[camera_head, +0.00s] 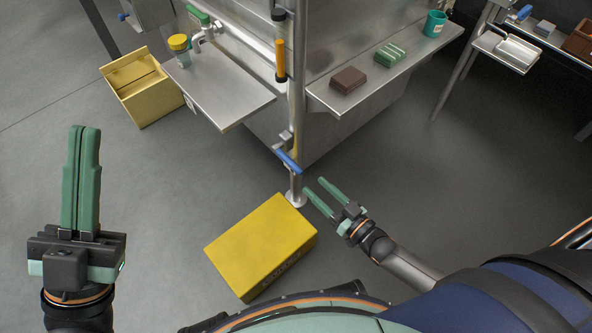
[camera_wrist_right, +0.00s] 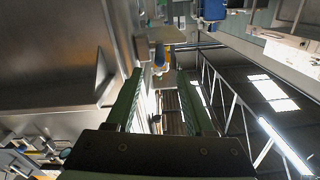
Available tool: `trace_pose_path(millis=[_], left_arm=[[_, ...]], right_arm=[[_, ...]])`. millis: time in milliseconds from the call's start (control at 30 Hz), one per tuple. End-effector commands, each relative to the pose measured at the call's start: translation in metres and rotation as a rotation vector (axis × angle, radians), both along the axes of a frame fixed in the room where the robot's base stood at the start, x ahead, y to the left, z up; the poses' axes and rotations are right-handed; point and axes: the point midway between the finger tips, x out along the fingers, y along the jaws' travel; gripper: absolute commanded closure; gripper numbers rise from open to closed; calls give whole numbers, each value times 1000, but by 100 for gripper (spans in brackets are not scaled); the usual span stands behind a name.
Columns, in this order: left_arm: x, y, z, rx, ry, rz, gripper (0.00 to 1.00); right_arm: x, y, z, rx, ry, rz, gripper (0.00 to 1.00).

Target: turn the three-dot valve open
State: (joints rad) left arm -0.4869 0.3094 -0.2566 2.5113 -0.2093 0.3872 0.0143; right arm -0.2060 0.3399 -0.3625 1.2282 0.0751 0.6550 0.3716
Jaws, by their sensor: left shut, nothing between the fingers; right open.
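A valve with a blue lever handle (camera_head: 289,160) sits low on the vertical pipe (camera_head: 296,185) at the machine's front corner. I cannot make out any dot marks on it. A green-handled tap (camera_head: 200,18) is at the upper left, above the left shelf. My right gripper (camera_head: 314,187) is open and empty, just below and right of the blue handle and apart from it. It shows in the right wrist view (camera_wrist_right: 160,76) with its two green fingers spread. My left gripper (camera_head: 84,130) is shut and empty, far left over the floor.
A yellow box (camera_head: 262,246) stands on the floor below the pipe, close to my right gripper. Left shelf (camera_head: 228,110) and right shelf (camera_head: 320,97) jut from the machine. A brown block (camera_head: 348,80) and a green block (camera_head: 389,54) lie on the right one. A yellow bin (camera_head: 150,105) stands left.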

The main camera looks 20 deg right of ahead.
Motion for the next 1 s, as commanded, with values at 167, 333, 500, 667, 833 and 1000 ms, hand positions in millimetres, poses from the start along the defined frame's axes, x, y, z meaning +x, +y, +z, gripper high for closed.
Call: trace_pose_path(millis=[167,333,500,667,833,1000], left_arm=[[1,-2,-19,11,7,5,100],[2,-3,-30,20,10,9,100],[2,-4,-35,27,11,12,100],[2,-4,-35,28,10,12,100],[2,-4,-35,28,11,12,100],[2,-4,-35,27,12,12,100]], right_arm=[[37,15,-2,2,-4,0,47],[62,26,-2,1,-2,1,47],[76,32,-2,0,1,0,47],[79,33,-1,-1,2,0,47],[79,33,0,-1,2,0,47],[78,33,0,0,1,0,65]])
